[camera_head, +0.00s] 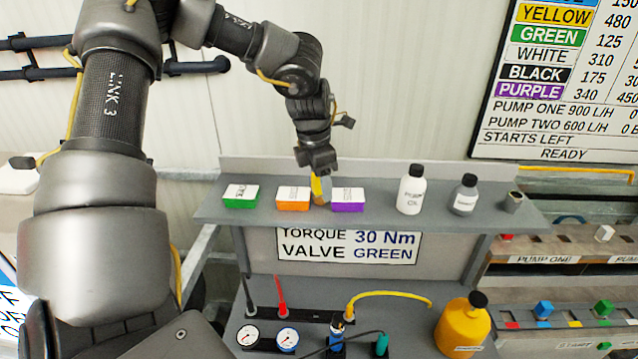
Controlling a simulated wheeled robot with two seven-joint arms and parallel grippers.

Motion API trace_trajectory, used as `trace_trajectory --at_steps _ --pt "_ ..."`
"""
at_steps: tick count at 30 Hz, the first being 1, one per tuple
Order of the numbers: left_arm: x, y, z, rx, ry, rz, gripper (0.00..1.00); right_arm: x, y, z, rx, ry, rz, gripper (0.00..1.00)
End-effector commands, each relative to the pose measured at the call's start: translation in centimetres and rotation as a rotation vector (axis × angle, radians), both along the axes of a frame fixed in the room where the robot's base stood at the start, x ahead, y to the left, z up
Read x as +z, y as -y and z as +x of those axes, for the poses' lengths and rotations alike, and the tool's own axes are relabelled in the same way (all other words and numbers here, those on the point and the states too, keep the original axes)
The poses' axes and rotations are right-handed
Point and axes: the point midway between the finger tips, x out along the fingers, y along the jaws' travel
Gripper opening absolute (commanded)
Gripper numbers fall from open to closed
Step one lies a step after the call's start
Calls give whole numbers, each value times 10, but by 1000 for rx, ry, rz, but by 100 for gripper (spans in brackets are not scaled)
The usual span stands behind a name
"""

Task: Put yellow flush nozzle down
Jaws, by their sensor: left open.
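My left gripper (319,180) points down at the grey shelf (385,209), between the orange-and-white box (293,199) and the purple-and-white box (348,200). It is open. A small yellow piece (316,187), which looks like the yellow flush nozzle, stands right at its fingertips, partly hidden by them. I cannot tell whether the fingers touch it. Its lower end appears to be at the shelf surface. My right gripper is not in view.
A green-and-white box (241,196) sits left on the shelf. Below are gauges (287,338), a yellow hose (390,295) and a yellow bottle (463,328).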

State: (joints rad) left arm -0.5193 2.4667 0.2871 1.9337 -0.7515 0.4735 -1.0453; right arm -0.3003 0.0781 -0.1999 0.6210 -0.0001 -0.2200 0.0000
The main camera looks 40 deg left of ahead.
Motion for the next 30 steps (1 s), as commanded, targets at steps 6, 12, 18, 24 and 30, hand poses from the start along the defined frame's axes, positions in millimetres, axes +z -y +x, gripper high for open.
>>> trace_trajectory --at_steps 6,12,18,24,30 --pt "-12 -1 -8 -1 -33 0 33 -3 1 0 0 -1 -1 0" --pt "-13 -2 -8 1 -31 1 7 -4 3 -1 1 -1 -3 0" --pt "-12 -2 -7 2 -28 2 0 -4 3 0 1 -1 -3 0" --pt "-7 -3 -6 3 -25 3 0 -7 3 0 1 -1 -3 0" --pt "19 -2 -5 3 -17 4 0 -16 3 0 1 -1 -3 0"
